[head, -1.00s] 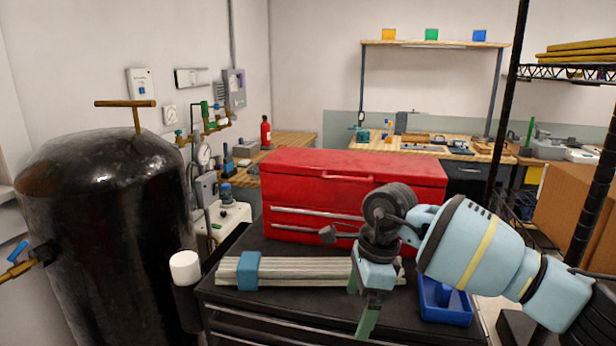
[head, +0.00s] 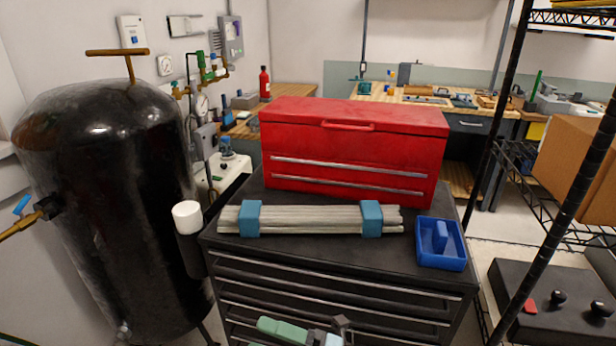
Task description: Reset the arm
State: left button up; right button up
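A bundle of pale glass rods (head: 310,219) lies on the black top of the tool cabinet, with a blue holder (head: 250,219) near its left end and another blue holder (head: 372,219) near its right end. Part of a gripper, which looks like my right one (head: 290,331), shows at the bottom edge, in front of the cabinet drawers and well below the rods. It is apart from the rods. Most of it is cut off, so its opening is hidden. My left gripper is not in view.
A red toolbox (head: 350,150) stands behind the rods. A blue tray (head: 441,243) sits at the cabinet top's right. A black tank (head: 105,200) and a white-topped cylinder (head: 187,217) stand left. A wire shelf with a cardboard box (head: 580,165) is at right.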

jog(key=s+d+f+m+t+h, duration=0.45)
jog(key=d+f+m+h, duration=0.3)
jog(key=f+m, duration=0.4)
jog(key=s+d+f+m+t+h, duration=0.3)
jog(key=d+f+m+t+h, duration=0.45)
jog(key=m, duration=0.65)
jog(key=s+d+f+m+g+h, duration=0.2)
jog(key=s+d+f+m+g, duration=0.3)
jog(key=s, duration=0.5)
jog(key=s+d+f+m+g+h, duration=0.25)
jog(key=s+d+f, duration=0.35)
jog(key=s, duration=0.4)
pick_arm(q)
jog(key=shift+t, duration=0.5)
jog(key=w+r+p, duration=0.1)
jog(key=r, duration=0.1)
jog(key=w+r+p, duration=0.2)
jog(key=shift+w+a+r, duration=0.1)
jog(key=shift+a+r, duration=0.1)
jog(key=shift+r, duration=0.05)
pick_arm(e)
jog(key=w+r, duration=0.2)
jog(key=r, duration=0.1)
jog(key=w+r, duration=0.1)
jog(key=shift+w+d+r, duration=0.2)
jog(key=shift+w+r, duration=0.1)
jog(key=shift+r, duration=0.05)
jog(key=shift+s, duration=0.1)
